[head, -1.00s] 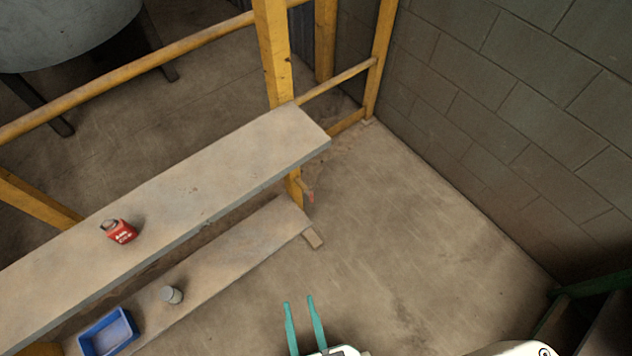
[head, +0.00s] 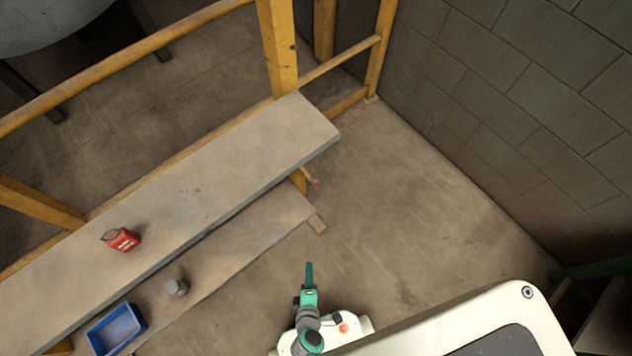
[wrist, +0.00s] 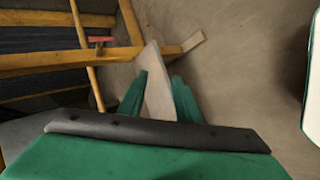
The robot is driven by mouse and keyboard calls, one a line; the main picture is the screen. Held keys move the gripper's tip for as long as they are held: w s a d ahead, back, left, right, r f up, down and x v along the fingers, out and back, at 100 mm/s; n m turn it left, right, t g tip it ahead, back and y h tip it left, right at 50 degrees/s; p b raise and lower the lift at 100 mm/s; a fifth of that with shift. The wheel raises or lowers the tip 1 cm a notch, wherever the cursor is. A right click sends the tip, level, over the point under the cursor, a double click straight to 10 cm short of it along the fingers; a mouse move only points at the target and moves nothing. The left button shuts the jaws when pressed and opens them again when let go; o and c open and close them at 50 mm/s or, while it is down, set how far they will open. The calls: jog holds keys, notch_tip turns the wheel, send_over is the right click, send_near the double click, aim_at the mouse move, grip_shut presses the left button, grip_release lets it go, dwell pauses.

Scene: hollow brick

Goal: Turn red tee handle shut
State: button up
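The red tee handle (head: 316,185) is small and sits by the yellow post under the right end of the bench. In the wrist view it shows as a red bar (wrist: 101,39) on a yellow upright, upper left. My gripper (head: 309,268) is below and in front of it in the head view, apart from it, with the fingers seen edge-on. In the wrist view my gripper (wrist: 160,88) has its two green fingers apart, with the pale end of a board visible beyond the gap. It appears empty.
The lower board (head: 240,235) holds a grey cylinder (head: 176,288) and a blue tray (head: 98,340). Yellow rails stand behind. A block wall (head: 540,90) is on the right, with clear floor (head: 400,220) between.

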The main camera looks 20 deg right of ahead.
jog(key=w+d+f+n+h, duration=0.3)
jog(key=w+d+f+n, duration=0.1)
jog(key=w, duration=0.1)
jog(key=n+t+h, duration=0.4)
jog(key=n+t, duration=0.1)
jog(key=n, duration=0.6)
send_near(316, 184)
jog(key=x, duration=1.1)
jog(key=shift+f, duration=0.15)
grip_shut()
